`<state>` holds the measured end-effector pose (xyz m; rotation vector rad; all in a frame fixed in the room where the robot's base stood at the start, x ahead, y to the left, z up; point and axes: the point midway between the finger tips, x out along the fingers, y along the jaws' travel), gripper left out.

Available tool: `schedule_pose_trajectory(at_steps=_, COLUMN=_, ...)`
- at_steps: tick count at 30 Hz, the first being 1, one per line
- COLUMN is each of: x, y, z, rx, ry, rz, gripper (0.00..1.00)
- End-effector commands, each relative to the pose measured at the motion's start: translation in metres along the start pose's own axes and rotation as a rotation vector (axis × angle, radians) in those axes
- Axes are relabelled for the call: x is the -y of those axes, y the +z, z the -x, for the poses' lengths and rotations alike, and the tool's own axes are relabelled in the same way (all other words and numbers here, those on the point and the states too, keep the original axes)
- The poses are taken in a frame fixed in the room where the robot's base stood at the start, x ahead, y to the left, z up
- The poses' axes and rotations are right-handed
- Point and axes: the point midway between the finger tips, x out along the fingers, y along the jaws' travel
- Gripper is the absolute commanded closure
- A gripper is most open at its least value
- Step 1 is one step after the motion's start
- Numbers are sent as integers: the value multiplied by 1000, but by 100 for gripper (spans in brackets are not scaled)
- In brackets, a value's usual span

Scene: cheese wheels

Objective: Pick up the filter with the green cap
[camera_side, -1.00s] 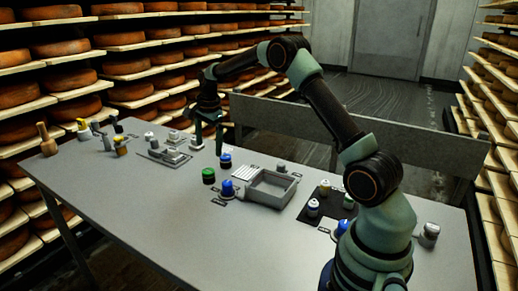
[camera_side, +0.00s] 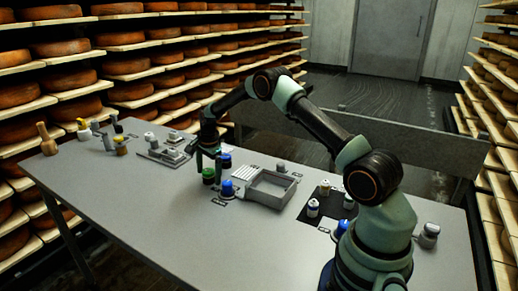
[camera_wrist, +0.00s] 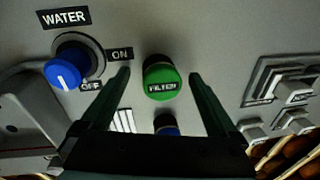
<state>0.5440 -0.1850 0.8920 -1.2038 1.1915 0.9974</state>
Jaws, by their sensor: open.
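The filter with the green cap (camera_side: 208,178) stands upright on the grey table. In the wrist view its green cap (camera_wrist: 162,84) reads FILTER and lies between my two fingers, with visible gaps on both sides. My gripper (camera_side: 208,167) is open and points down, low over the table at the green cap. Its fingers also show in the wrist view (camera_wrist: 160,74). In the side view a finger overlaps the cap, so I cannot tell how far down the fingers reach.
A blue-capped piece (camera_side: 225,161) stands close behind the green cap. The blue WATER knob (camera_wrist: 68,68) is nearby, labelled ON and OFF. A grey tray (camera_side: 272,188) lies to the right, and switches (camera_side: 170,152) lie to the left. The front left table is clear.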

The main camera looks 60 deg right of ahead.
Motion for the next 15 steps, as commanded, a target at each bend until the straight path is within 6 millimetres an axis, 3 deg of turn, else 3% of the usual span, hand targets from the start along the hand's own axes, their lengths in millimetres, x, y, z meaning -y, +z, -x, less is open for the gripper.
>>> schedule_pose_trajectory(at_steps=7, x=0, y=0, z=-2, rx=0, ry=-1, rz=0, gripper=5)
schedule_pose_trajectory(at_steps=8, x=0, y=0, z=-2, rx=0, ry=-1, rz=0, gripper=13)
schedule_pose_trajectory(at_steps=12, x=0, y=0, z=-2, rx=0, ry=-1, rz=0, gripper=66)
schedule_pose_trajectory(at_steps=15, x=0, y=0, z=-2, rx=0, ry=-1, rz=0, gripper=100)
